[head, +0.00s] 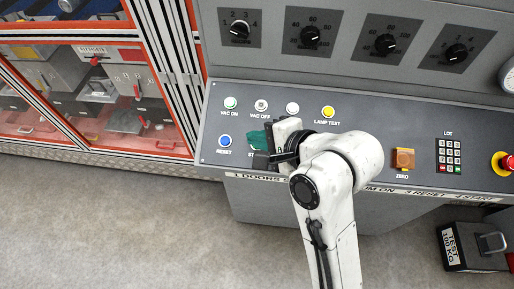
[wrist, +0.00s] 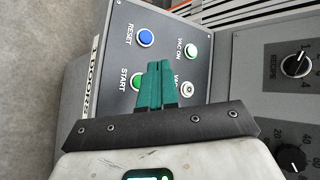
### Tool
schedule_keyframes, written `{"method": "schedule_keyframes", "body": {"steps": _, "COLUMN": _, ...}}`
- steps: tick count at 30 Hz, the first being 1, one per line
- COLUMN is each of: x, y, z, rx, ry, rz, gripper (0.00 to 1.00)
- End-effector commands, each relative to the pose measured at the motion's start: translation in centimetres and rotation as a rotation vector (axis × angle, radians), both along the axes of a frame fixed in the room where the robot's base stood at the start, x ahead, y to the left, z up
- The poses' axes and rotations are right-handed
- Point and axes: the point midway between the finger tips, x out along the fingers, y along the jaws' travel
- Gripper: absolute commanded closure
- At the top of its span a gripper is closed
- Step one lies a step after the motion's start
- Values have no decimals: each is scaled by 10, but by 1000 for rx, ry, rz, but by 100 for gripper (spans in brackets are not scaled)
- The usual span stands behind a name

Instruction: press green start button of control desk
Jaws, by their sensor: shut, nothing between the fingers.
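The grey control desk (head: 225,160) fills the middle of the head view. Its green start button (wrist: 138,83) shows in the wrist view beside the printed word START, partly covered by my fingers. In the head view the button is hidden behind my gripper. My gripper (wrist: 165,68) has green fingers, shut together and empty, reaching over the panel just beside the start button. In the head view the gripper (head: 258,138) is above the desk's left part. I cannot tell whether the fingertips touch the panel.
The blue reset button (wrist: 145,38) is close to the start button. A green VAC ON button (wrist: 190,50) and a VAC OFF button (wrist: 187,88) are nearby. A yellow lamp test button (head: 328,112), an orange zero switch (head: 403,158) and a red emergency knob (head: 503,163) lie farther right.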

Motion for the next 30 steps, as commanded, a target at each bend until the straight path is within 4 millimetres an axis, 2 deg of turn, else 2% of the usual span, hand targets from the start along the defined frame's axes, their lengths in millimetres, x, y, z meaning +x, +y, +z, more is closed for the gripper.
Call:
{"method": "schedule_keyframes", "body": {"steps": 1, "x": 3, "y": 0, "z": -13, "rx": 0, "ry": -1, "rz": -1, "gripper": 100}}
{"method": "schedule_keyframes", "body": {"steps": 3, "x": 6, "y": -1, "z": -20, "rx": -1, "ry": 0, "rz": -1, "gripper": 100}}
{"method": "schedule_keyframes", "body": {"steps": 12, "x": 17, "y": -1, "z": -40, "rx": 0, "ry": 3, "rz": -1, "gripper": 100}}
{"method": "schedule_keyframes", "body": {"steps": 30, "x": 19, "y": -1, "z": -45, "rx": 0, "ry": 1, "rz": 0, "gripper": 100}}
